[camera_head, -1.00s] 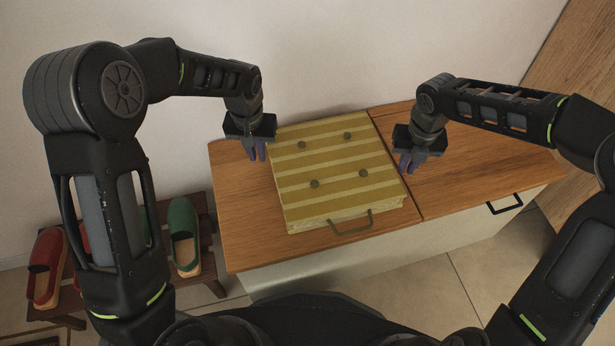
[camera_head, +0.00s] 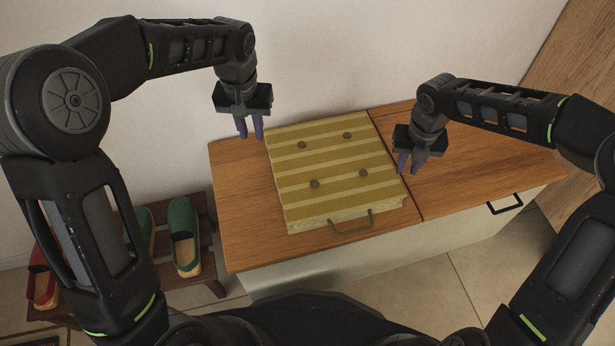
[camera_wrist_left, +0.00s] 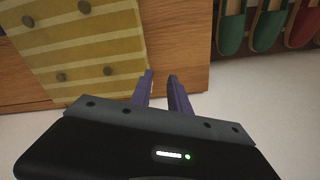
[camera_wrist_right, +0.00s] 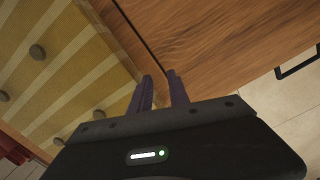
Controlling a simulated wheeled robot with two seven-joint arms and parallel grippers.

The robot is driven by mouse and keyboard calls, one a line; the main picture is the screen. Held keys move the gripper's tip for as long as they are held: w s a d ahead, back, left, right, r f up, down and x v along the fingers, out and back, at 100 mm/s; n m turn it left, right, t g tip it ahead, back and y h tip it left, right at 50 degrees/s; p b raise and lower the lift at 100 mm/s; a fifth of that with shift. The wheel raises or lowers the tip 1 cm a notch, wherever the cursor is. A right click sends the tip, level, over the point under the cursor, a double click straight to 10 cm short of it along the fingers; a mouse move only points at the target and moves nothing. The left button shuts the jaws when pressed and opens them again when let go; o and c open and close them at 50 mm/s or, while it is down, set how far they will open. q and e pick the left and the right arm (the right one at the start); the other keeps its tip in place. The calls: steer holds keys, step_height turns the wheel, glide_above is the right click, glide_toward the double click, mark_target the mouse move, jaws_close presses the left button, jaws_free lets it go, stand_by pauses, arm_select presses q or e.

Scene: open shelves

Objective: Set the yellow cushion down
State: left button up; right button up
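The yellow striped cushion (camera_head: 335,165) with brown buttons lies flat on the left part of the wooden cabinet top. It also shows in the left wrist view (camera_wrist_left: 85,45) and the right wrist view (camera_wrist_right: 60,75). My left gripper (camera_head: 249,130) is open and empty, raised above the cabinet's back left, apart from the cushion. Its purple fingers (camera_wrist_left: 163,90) have a gap between them. My right gripper (camera_head: 409,165) is open and empty just off the cushion's right edge, with its fingers (camera_wrist_right: 160,90) apart.
The wooden cabinet top (camera_head: 480,165) is clear right of the cushion. A dark handle (camera_head: 506,204) is on its front. Green shoes (camera_head: 184,238) and red shoes stand on a low rack (camera_head: 207,262) at left. A white wall (camera_head: 350,50) is behind.

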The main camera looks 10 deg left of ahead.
arm_select(q)
step_height(320, 180, up, 3)
steer(key=shift+s+f, duration=0.1)
arm_select(e)
steer(key=shift+r, duration=0.1)
step_height(320, 180, up, 12)
steer(key=shift+s, duration=0.45)
stand_by(0.3)
